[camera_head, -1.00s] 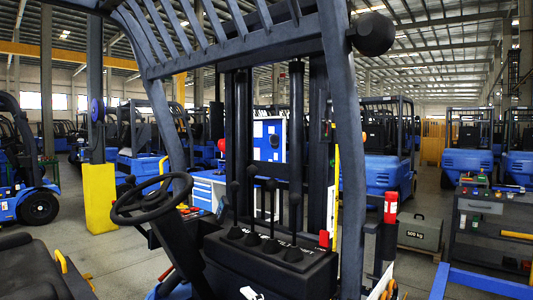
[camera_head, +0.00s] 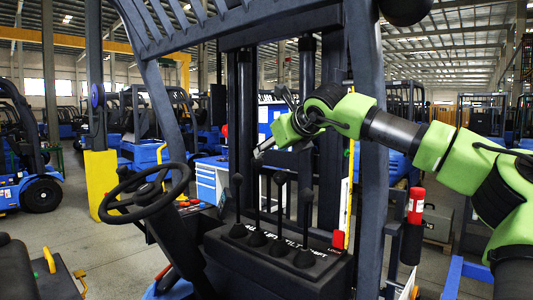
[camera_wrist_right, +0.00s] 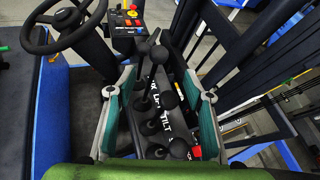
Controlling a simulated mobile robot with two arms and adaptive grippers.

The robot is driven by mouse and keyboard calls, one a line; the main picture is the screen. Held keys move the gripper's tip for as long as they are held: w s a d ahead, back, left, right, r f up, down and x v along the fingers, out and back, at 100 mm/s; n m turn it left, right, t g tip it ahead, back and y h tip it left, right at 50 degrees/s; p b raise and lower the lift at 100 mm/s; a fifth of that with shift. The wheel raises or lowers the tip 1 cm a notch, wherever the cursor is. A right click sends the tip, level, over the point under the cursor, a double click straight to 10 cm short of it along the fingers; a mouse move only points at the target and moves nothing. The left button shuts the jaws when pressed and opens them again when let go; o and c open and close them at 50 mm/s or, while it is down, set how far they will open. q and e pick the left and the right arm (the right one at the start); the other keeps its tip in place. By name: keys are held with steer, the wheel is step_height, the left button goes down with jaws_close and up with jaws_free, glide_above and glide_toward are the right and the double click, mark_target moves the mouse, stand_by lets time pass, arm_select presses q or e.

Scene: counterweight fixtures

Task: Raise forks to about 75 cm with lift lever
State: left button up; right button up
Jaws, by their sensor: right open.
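A black lever panel (camera_head: 330,268) stands before the forklift mast, with several black ball-knobbed levers and white labels, LIFT and TILT among them. The lift lever (camera_head: 257,205) seems to be the second from the left; its knob is close to my gripper. My right gripper (camera_head: 272,128) is above the levers, reaching in from the right. In the right wrist view my right gripper (camera_wrist_right: 160,80) is open, with its teal-padded fingers on either side of the lever group and nothing clearly held. The forks are not visible. My left gripper is not in view.
A steering wheel (camera_head: 146,193) is left of the levers. The cab pillar (camera_head: 372,200) is close beside my right arm, and the mast (camera_head: 242,130) is behind the levers. A red cylinder (camera_head: 416,205) hangs right of the pillar. Other forklifts stand behind.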

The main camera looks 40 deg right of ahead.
mark_target(259, 160)
steer(key=shift+p+x, duration=2.2)
steer(key=shift+x, duration=3.45)
steer(key=shift+f, duration=0.1)
steer(key=c, duration=0.9)
